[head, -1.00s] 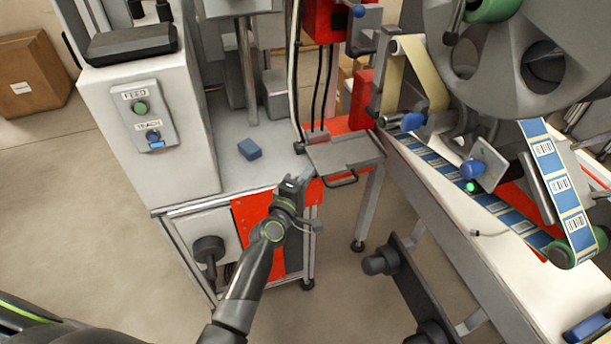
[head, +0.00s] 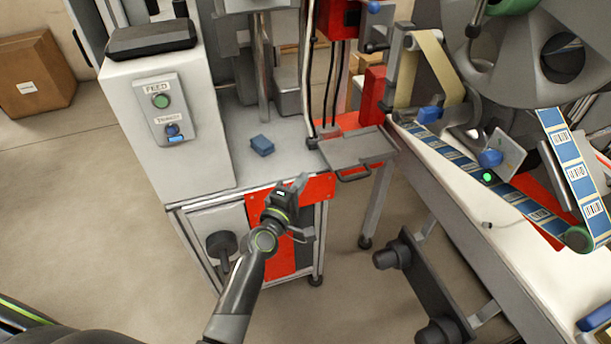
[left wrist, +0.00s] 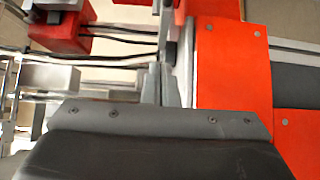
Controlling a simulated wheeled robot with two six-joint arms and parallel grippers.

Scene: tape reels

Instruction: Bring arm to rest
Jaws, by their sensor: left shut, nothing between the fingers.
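My left arm comes in from the bottom of the head view. Its gripper (head: 302,181) is shut and empty, in front of the red panel (head: 318,190) on the machine's front edge, just below the grey hinged tray (head: 345,150). In the left wrist view the shut fingers (left wrist: 160,86) show between the dark gripper body and the red panel (left wrist: 235,75). I cannot tell whether the fingers touch the machine. My right gripper is not in view.
A control post with FEED and a second button (head: 172,130) stands at the left. A blue block (head: 262,146) lies on the grey machine table (head: 225,165). A conveyor with a blue label strip (head: 455,158) runs at the right. Open floor lies at the lower left.

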